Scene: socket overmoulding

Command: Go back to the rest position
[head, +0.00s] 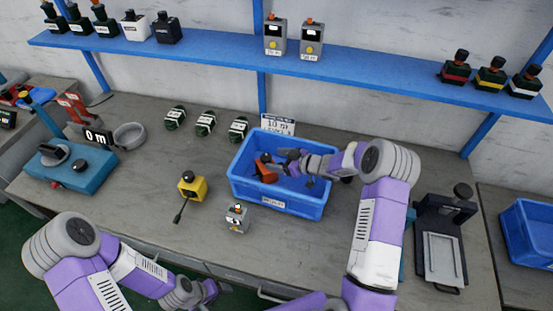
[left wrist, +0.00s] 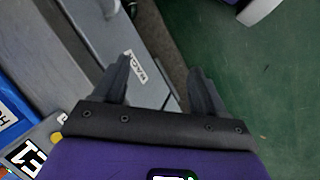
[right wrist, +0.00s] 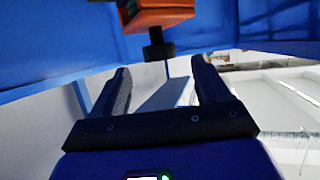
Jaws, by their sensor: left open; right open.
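My left gripper (head: 214,290) is low in front of the bench's front edge in the head view. In the left wrist view its fingers (left wrist: 158,78) are apart with nothing between them. My right gripper (head: 288,160) reaches over the blue bin (head: 290,202) from the right. In the right wrist view its fingers (right wrist: 160,75) are apart and empty. An orange-red part (head: 265,173) with a dark end lies in the bin beside the right gripper. It also shows ahead of the right fingertips in the right wrist view (right wrist: 155,15).
A black press (head: 440,235) stands right. A blue shelf (head: 200,52) spans the back. A teal machine (head: 70,170) stands left.

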